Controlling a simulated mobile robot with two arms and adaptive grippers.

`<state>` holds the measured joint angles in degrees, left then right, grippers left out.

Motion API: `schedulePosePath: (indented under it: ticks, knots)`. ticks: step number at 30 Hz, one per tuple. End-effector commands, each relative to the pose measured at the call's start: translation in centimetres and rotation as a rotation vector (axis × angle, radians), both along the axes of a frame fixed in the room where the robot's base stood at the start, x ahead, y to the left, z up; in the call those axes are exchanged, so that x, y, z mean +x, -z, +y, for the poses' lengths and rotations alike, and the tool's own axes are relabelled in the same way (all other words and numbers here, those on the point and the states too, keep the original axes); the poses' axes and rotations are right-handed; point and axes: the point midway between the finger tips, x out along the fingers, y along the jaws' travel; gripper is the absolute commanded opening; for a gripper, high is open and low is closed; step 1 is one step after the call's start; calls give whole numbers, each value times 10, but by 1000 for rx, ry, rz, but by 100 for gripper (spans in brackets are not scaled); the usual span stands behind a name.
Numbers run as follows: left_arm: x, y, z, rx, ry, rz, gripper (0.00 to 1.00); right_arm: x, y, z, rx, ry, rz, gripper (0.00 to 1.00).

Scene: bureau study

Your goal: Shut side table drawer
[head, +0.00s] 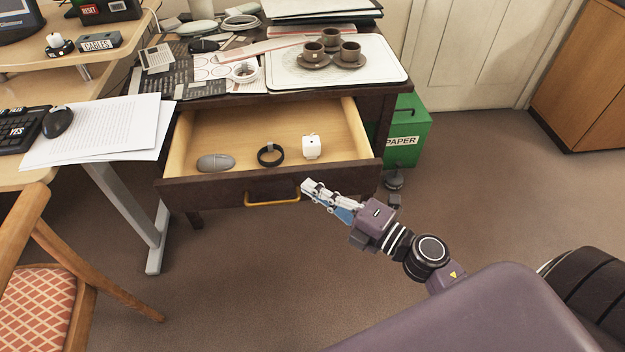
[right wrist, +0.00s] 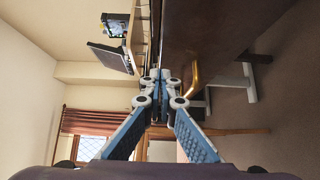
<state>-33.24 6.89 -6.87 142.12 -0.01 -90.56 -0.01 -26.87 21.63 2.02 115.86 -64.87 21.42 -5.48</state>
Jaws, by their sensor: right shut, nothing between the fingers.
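The side table drawer (head: 220,189) is pulled open, with its dark wooden front facing me and a brass handle (head: 272,199) low on that front. Inside it lie a grey mouse (head: 215,162), a black ring-shaped band (head: 270,155) and a small white box (head: 312,146). My right gripper (head: 306,187) is shut and empty, with its tips at the drawer front, right of the handle. In the right wrist view, the shut fingertips (right wrist: 159,78) are beside the dark front, and the handle (right wrist: 193,80) shows just beyond. Contact is unclear. My left gripper is not in view.
A green paper bin (head: 407,130) stands right of the table. A desk with papers (head: 100,130) and a chair (head: 40,290) are at left. The carpet in front is clear.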

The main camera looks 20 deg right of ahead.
Motion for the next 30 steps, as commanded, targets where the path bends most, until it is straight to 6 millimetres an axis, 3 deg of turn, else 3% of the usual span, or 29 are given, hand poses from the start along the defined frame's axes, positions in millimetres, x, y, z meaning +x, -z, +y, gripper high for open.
schedulePosePath:
  ticks: [7,23,30]
  knots:
    - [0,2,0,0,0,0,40,20,0,-6,1,-1,0,0]
    - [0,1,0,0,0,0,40,25,0,-7,2,-1,0,0]
    - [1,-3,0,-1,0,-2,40,55,-2,-16,0,0,-2,0]
